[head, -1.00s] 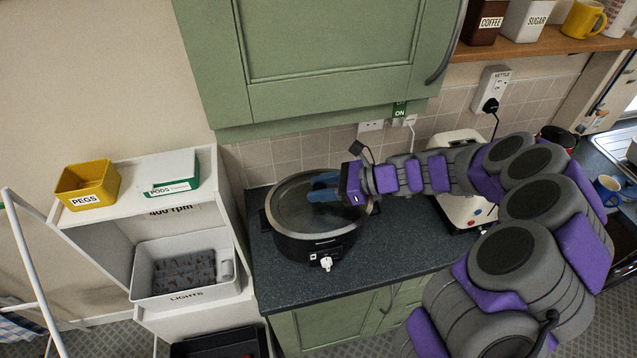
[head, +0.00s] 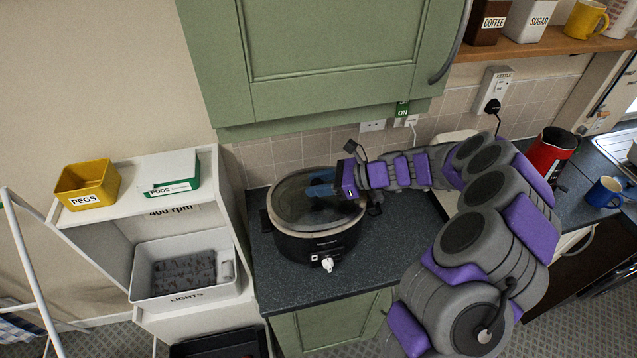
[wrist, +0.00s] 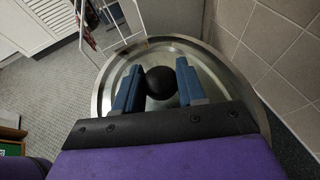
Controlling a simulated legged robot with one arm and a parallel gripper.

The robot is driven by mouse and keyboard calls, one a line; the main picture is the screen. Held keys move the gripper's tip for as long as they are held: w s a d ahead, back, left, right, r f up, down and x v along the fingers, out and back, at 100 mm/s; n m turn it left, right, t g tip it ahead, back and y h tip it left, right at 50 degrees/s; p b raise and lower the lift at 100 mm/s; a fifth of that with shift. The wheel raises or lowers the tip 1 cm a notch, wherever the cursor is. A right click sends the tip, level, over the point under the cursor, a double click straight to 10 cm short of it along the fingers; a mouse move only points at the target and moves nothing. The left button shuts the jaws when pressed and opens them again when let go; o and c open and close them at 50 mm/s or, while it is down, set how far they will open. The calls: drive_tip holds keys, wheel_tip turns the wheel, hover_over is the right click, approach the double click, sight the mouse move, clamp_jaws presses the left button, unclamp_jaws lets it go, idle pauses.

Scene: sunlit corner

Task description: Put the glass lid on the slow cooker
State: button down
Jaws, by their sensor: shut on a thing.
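The slow cooker (head: 313,246) is a black oval pot with a front dial, standing on the dark worktop below the green wall cupboard. The glass lid (head: 290,204), clear with a metal rim, lies over the cooker's top; whether it is fully seated I cannot tell. In the wrist view the lid's rim (wrist: 101,92) and round black knob (wrist: 161,83) show. My gripper (head: 320,184) reaches in from the right over the lid. Its blue fingers (wrist: 158,86) are shut on the knob, one on each side. The cooker's body is hidden in the wrist view.
A white shelf unit stands left of the worktop, with a yellow PEGS box (head: 87,184), a PODS box (head: 172,174) and a LIGHTS bin (head: 185,268). A red kettle (head: 549,153) and blue mug (head: 604,192) are at right. The worktop (head: 395,243) right of the cooker is clear.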

drive_tip(key=shift+f, duration=0.45)
drive_tip(key=shift+f, duration=0.1)
drive_tip(key=c, duration=0.7)
unclamp_jaws()
drive_tip(key=shift+o, duration=0.2)
